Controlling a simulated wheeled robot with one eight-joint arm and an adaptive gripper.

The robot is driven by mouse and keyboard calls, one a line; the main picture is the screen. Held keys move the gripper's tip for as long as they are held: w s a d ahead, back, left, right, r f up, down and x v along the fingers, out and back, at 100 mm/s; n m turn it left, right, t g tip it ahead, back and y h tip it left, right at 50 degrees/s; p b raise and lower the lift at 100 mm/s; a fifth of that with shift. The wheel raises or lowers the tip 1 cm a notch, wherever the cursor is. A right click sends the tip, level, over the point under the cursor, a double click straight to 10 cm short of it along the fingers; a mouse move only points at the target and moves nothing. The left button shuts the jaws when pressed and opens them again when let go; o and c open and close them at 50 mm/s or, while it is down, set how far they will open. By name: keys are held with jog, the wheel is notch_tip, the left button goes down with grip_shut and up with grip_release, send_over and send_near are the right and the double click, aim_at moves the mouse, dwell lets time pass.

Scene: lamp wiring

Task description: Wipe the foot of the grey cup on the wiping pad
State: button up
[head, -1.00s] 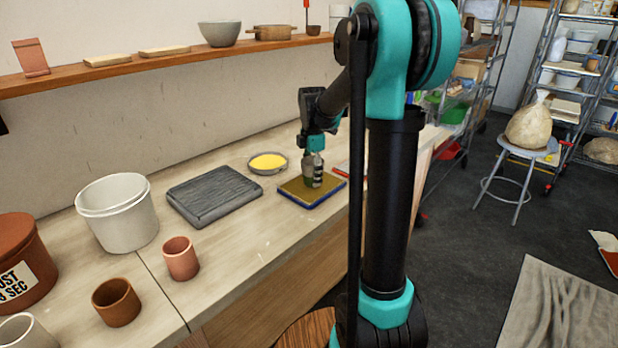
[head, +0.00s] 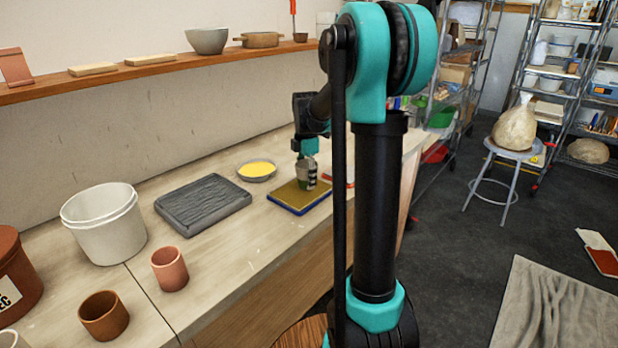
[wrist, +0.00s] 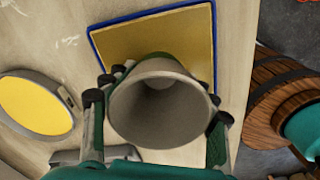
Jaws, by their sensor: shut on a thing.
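The grey cup (head: 303,175) is upright in my gripper (head: 307,162), over the right part of the wiping pad (head: 287,196) in the head view. In the wrist view the cup (wrist: 155,115) shows its open mouth towards me, with gripper fingers shut on both sides of it. The pad (wrist: 130,40) is a tan-yellow sheet with a blue edge, lying flat on the bench. The cup covers part of the pad's edge there. The cup's foot is hidden in the wrist view, and I cannot tell whether it touches the pad.
A dish of yellow stuff (head: 257,170) stands behind the pad, left of it. A grey slab (head: 203,204), a white bucket (head: 104,228), a pink cup (head: 169,269) and a brown cup (head: 104,315) stand further left. A wooden barrel-like thing (wrist: 275,90) shows in the wrist view.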

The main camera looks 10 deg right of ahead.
aim_at(294, 195)
jog(key=shift+s+a, duration=0.95)
jog(key=shift+a, duration=0.35)
jog(key=shift+s+a, duration=0.95)
jog(key=shift+a, duration=0.3)
jog(key=shift+w+d, duration=0.8)
jog(key=shift+d, duration=0.3)
jog(key=shift+w+d, duration=0.8)
jog(key=shift+d, duration=0.25)
jog(key=shift+w+d, duration=0.8)
jog(key=shift+d, duration=0.3)
jog(key=shift+s+a, duration=0.8)
jog(key=shift+a, duration=0.3)
jog(key=shift+s+a, duration=0.8)
jog(key=shift+a, duration=0.25)
jog(key=shift+s+a, duration=0.8)
jog(key=shift+a, duration=0.3)
jog(key=shift+r, duration=3.05)
